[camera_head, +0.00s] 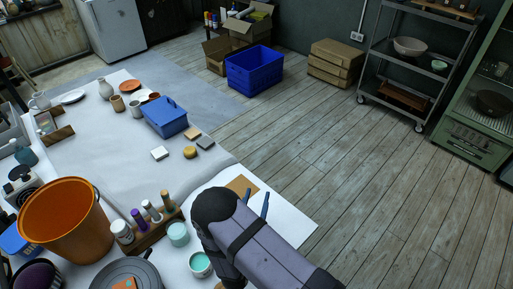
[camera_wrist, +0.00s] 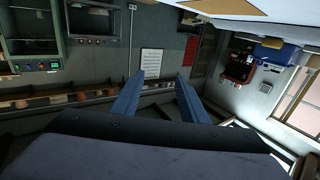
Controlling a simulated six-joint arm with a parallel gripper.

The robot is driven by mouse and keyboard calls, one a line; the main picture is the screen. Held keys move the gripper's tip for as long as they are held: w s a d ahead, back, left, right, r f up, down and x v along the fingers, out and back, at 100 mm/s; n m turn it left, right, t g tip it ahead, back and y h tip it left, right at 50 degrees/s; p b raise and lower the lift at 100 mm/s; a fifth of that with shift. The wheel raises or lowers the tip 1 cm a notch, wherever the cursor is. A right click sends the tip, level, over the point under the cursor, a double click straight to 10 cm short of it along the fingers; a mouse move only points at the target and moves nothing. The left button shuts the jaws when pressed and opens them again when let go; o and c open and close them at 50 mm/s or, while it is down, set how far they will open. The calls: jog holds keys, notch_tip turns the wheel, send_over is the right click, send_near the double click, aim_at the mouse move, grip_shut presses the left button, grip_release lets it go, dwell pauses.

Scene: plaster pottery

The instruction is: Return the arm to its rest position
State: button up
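My arm reaches in from the bottom of the head view, over the near right end of the white-covered table (camera_head: 285,222). My gripper (camera_head: 256,198) is above a tan square (camera_head: 241,186) that lies on the white cover. Its two blue fingers point away from the camera. In the wrist view my gripper (camera_wrist: 157,78) shows both fingers apart with nothing between them. The wrist view looks across the room to the walls, not down at the table. How high the fingers are above the cover is hard to tell.
Paint jars (camera_head: 200,263) and an orange bucket (camera_head: 65,220) stand left of my arm. A blue toolbox (camera_head: 165,117) sits farther along the table. A blue crate (camera_head: 254,70), stacked boxes (camera_head: 335,62) and a shelf cart (camera_head: 415,60) stand on the floor. The floor right of the table is clear.

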jog(key=shift+w, duration=0.1)
jog(key=s+d+r+n+g+y, duration=0.1)
jog(key=s+d+r+g+y, duration=0.1)
jog(key=s+d+r+g, duration=0.2)
jog(key=s+d+r+n+g+y, duration=0.1)
jog(key=s+d+r+g, duration=0.4)
jog(key=s+d+g, duration=0.6)
jog(key=s+g+y, duration=0.1)
jog(key=s+g, duration=0.1)
jog(key=s, duration=0.4)
jog(key=shift+s+r+n, duration=0.15)
jog(key=shift+s+n, duration=0.1)
jog(key=shift+n, duration=0.05)
dwell(0.9)
